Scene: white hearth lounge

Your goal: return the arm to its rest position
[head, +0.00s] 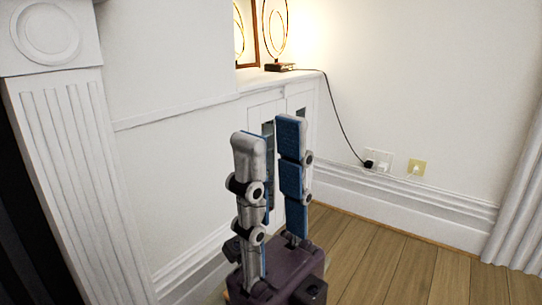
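My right gripper (269,135) stands upright in the middle of the head view, with its fingers pointing up. Its two fingers have blue pads and grey links on a dark purple base. A narrow gap shows between the fingertips, and I see nothing held between them. The white cabinet shows behind the fingers. My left gripper is not in the view.
A white cabinet (262,80) with a lit ring lamp (275,35) stands behind the gripper. The lamp's black cord runs to a wall outlet (377,160). A fluted white pilaster (75,170) is at left. Wooden floor (400,270) is clear at lower right.

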